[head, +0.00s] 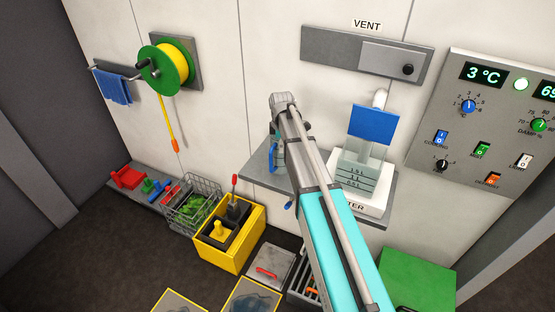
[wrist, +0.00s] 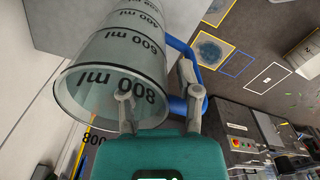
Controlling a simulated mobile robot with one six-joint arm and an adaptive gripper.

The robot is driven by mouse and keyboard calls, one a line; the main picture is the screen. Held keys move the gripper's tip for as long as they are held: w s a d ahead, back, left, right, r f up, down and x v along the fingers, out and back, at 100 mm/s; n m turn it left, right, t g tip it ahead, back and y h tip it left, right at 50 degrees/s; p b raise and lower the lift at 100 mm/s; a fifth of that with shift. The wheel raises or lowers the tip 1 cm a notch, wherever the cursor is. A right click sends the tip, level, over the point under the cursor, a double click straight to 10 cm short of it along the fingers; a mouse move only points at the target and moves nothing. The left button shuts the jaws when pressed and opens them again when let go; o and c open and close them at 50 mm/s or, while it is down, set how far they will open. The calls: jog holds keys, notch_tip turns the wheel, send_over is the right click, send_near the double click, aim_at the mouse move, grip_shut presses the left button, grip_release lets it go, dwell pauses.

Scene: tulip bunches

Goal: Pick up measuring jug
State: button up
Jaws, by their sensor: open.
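The measuring jug (wrist: 105,60) is clear, with dark ml marks and a blue handle (wrist: 203,72). It fills the upper left of the wrist view, its 800 ml end closest to the camera. In the head view a small part of the jug (head: 280,156) shows beside my arm, on the grey shelf. My gripper (wrist: 157,92) is open. In the wrist view its left finger overlaps the jug's wall and its right finger overlaps the blue handle. I cannot tell whether either touches. My arm hides most of the jug in the head view.
The shelf (head: 257,174) also bears a larger clear container (head: 362,170) on a white base, right of my arm. A yellow box (head: 229,262) and a wire basket (head: 188,210) stand below. A control panel (head: 480,125) is on the right wall.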

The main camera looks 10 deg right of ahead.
jog(key=shift+f+b, duration=0.75)
jog(key=shift+f, duration=0.3)
grip_shut()
